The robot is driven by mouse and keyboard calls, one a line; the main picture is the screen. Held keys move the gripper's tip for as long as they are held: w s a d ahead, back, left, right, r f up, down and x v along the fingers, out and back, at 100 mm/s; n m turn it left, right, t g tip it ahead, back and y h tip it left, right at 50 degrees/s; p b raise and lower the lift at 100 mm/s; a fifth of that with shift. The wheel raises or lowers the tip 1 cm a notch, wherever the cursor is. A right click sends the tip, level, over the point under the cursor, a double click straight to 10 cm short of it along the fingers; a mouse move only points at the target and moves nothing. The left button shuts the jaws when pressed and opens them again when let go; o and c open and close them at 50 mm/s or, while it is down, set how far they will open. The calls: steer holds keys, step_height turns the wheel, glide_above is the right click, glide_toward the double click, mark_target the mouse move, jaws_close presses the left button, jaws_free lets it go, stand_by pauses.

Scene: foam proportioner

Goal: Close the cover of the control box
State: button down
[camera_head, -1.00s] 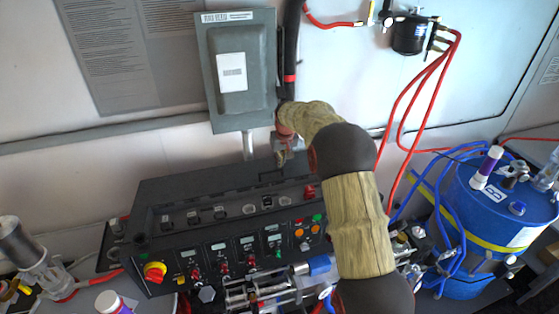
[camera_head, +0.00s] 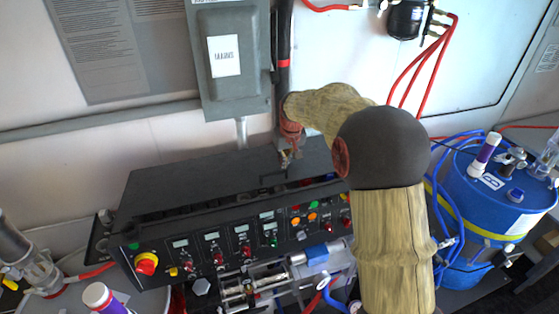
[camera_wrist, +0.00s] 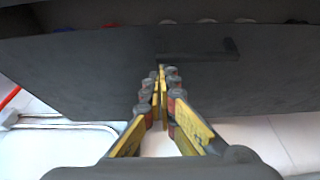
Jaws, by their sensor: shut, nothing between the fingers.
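The control box (camera_head: 240,250) is a long dark console with displays, buttons and a yellow-red knob on its front. Its flat dark cover (camera_head: 205,178) slopes over the top, with a dark gap between its front edge and the console. In the wrist view the cover (camera_wrist: 75,70) fills much of the picture, with a bar-like handle (camera_wrist: 205,54) on it. My gripper (camera_head: 287,158) is at the cover's rear right part; in the wrist view its fingers (camera_wrist: 162,72) are together, empty and over the cover near the handle. I cannot tell whether they touch it.
A grey wall box (camera_head: 228,65) and a black pipe (camera_head: 284,70) are behind the console, close to my gripper. A blue tank (camera_head: 497,195) with hoses stands at right.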

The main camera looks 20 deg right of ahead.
steer(key=s, duration=0.3)
steer(key=s+b, duration=0.1)
steer(key=shift+s+r, duration=0.15)
steer(key=shift+r, duration=0.2)
steer(key=shift+s+f, duration=0.1)
steer(key=shift+s, duration=0.1)
steer(key=v, duration=1.2)
steer(key=s+a+f+b, duration=0.2)
steer(key=s+f+b, duration=0.5)
steer(key=s, duration=0.4)
steer(key=s+a+f+t+b, duration=0.1)
steer(key=s+a+f+b, duration=0.1)
steer(key=s+f+b, duration=0.5)
steer(key=s+a+f+t+b, duration=0.1)
steer(key=s+a+f+b, duration=0.2)
steer(key=s+f+b, duration=0.4)
steer(key=s+f, duration=0.3)
steer(key=s, duration=0.6)
steer(key=shift+f+b, duration=0.3)
steer(key=shift+f, duration=0.05)
steer(key=shift+w, duration=0.1)
